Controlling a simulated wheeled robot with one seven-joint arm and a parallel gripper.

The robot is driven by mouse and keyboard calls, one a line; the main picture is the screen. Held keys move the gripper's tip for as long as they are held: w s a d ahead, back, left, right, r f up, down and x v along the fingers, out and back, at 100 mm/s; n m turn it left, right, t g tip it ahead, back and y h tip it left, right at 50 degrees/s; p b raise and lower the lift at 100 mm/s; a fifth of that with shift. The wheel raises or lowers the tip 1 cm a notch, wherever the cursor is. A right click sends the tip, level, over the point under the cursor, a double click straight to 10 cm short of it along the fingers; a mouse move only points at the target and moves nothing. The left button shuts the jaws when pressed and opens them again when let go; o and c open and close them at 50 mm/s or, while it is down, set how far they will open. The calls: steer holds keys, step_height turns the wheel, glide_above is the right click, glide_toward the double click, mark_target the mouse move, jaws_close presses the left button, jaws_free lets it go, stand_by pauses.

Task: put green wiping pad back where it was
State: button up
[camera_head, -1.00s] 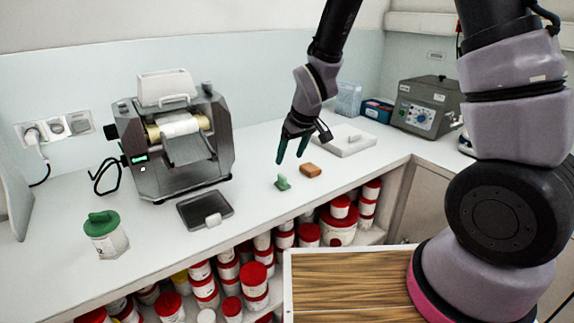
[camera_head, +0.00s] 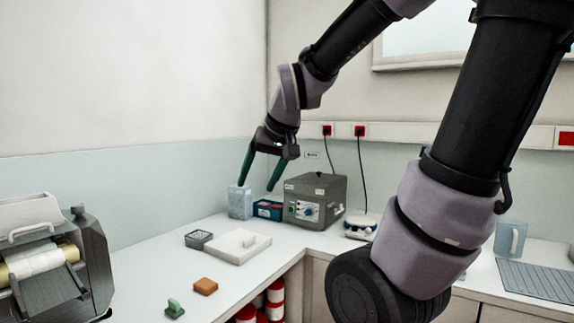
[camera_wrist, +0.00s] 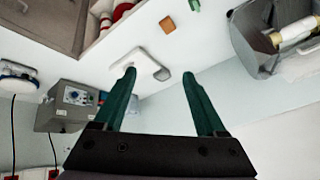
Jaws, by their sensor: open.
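The green wiping pad (camera_head: 174,309) lies on the white counter at the lower left of the head view, beside an orange-brown block (camera_head: 205,286). In the wrist view the pad (camera_wrist: 194,4) shows only as a small green piece at the top edge, near the block (camera_wrist: 168,24). My gripper (camera_head: 256,187) is open and empty, raised above the counter toward the back corner, well apart from the pad. Its two green fingers stand wide apart in the wrist view (camera_wrist: 159,74).
A clear container (camera_head: 240,203), a blue box (camera_head: 267,210) and a grey control box (camera_head: 313,201) stand behind. The roller machine (camera_head: 55,270) is at left.

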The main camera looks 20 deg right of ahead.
steer(key=s+d+r+m+t, duration=0.1)
steer(key=s+d+r+m, duration=0.1)
steer(key=s+d+r, duration=0.2)
steer(key=s, duration=0.3)
steer(key=shift+s+m, duration=0.3)
steer(key=shift+m, duration=0.1)
steer(key=shift+r, duration=0.1)
stand_by(0.6)
